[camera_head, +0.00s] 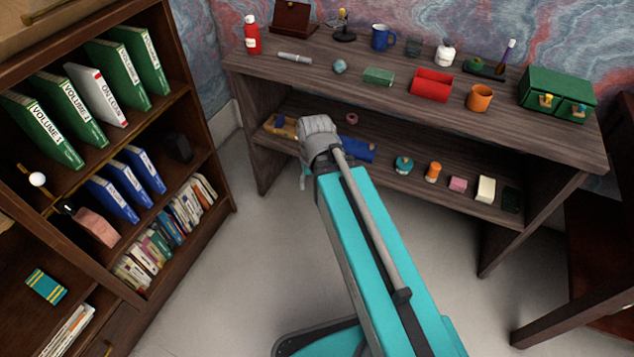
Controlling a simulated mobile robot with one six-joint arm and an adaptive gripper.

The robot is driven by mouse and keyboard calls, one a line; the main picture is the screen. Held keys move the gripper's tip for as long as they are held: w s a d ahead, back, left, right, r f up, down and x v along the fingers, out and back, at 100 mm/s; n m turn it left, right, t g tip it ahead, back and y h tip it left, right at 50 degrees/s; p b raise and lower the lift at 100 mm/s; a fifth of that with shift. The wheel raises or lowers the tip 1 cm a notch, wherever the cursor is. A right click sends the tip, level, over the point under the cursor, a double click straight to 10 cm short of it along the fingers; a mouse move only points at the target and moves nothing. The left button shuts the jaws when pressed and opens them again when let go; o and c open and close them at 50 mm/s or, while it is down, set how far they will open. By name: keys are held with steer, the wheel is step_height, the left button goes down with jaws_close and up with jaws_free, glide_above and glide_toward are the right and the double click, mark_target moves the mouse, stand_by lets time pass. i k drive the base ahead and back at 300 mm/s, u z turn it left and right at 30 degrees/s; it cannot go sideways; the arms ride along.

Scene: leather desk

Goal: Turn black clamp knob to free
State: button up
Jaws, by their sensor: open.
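I cannot pick out a black clamp knob for certain. A small dark stand (344,35) with a yellow top is at the back of the desk, left of a blue mug (381,38). It is too small to tell whether it bears a clamp or a knob. My teal arm rises through the middle of the view and ends in a grey joint in front of the desk's lower shelf. My gripper's fingers do not show.
The desk (540,135) also bears a red bottle (252,37), a red tray (432,88), an orange mug (480,97) and a green drawer box (537,92). A bookcase (222,200) stands at left, a dark chair (600,250) at right. Bare floor lies between.

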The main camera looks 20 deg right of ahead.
mark_target(65, 207)
steer(key=u, duration=1.55)
